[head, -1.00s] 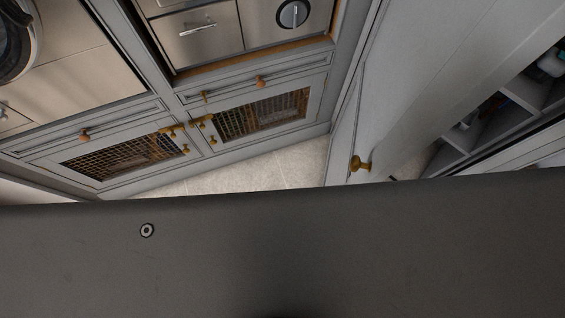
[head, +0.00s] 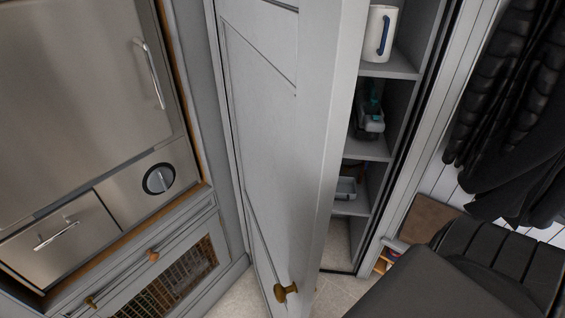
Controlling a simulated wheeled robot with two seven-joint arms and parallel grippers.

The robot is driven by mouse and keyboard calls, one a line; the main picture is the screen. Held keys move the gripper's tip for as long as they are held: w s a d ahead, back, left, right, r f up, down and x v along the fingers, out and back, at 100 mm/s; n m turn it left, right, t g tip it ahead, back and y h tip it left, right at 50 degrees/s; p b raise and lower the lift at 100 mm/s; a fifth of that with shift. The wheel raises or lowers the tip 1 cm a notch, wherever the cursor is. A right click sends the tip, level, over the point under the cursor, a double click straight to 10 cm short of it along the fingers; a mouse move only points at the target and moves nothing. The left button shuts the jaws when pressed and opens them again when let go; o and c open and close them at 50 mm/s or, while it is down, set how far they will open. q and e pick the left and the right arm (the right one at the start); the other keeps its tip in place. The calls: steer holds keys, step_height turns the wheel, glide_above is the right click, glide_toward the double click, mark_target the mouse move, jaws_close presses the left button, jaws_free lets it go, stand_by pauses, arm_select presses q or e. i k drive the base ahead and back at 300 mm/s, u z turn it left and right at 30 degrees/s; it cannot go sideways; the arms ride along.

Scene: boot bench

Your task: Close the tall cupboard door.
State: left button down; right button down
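The tall cupboard door (head: 270,140) is grey and panelled and stands open in the middle of the head view. Its brass knob (head: 286,292) shows low on the door, close to its free edge. Behind the door, to the right, the tall cupboard (head: 388,150) shows open shelves. Neither of my grippers is in view, and nothing of mine is seen touching the door.
Cupboard shelves hold a white jug (head: 379,34) and a teal-and-grey item (head: 369,115). Steel appliances (head: 80,100) and a mesh-fronted cupboard (head: 180,275) stand at left. Dark coats (head: 510,110) hang at right. Some floor (head: 337,294) shows below the door.

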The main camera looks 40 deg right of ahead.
mark_target(291, 68)
steer(key=z, duration=1.8)
steer(key=k, duration=0.55)
steer(key=u, duration=0.95)
